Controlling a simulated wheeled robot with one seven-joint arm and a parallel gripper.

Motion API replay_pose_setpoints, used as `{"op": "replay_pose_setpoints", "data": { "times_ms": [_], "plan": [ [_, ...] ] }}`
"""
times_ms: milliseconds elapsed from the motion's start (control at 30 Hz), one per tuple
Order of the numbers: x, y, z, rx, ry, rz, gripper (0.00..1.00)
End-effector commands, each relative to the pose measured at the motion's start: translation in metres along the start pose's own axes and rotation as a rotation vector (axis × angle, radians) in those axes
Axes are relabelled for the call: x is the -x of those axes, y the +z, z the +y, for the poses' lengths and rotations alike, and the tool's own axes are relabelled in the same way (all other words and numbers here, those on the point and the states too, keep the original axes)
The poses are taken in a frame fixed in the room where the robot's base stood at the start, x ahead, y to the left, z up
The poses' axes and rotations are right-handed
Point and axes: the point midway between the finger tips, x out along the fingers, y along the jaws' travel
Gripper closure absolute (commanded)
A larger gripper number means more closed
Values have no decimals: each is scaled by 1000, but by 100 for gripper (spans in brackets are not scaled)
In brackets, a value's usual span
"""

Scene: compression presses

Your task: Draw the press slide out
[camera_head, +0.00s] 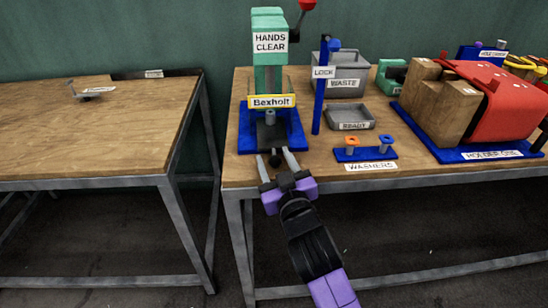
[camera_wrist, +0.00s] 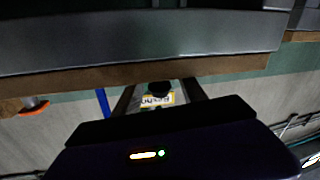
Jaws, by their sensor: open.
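The green press (camera_head: 268,62), labelled HANDS CLEAR and Bexholt, stands on a blue base (camera_head: 246,142) at the table's front left. Its dark slide (camera_head: 268,133) lies low on the base under the ram, with a round black knob (camera_head: 275,161) toward the table's front edge. My gripper (camera_head: 276,157) is open, its two grey fingers on either side of the knob. In the wrist view, the dark knob (camera_wrist: 160,87) shows between the fingers, in front of the yellow-edged Bexholt label (camera_wrist: 157,100). Whether the fingers touch the knob cannot be told.
A blue post labelled LOCK (camera_head: 319,95) stands right of the press. A WASTE bin (camera_head: 345,84), a READY tray (camera_head: 351,115) and a washer holder (camera_head: 365,154) are further right. A mostly bare table (camera_head: 90,135) stands left across a gap.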

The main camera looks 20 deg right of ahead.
Motion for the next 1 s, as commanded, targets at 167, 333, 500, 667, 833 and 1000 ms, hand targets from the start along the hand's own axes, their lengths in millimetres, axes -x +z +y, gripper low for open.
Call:
{"op": "replay_pose_setpoints", "data": {
  "times_ms": [167, 333, 500, 667, 833, 1000],
  "plan": [
    [0, 0, 0, 0, 0, 0, 76],
    [0, 0, 0, 0, 0, 0, 100],
    [0, 0, 0, 0, 0, 0, 100],
    [0, 0, 0, 0, 0, 1, 100],
    [0, 0, 0, 0, 0, 1, 100],
    [0, 0, 0, 0, 0, 1, 100]
  ]
}}
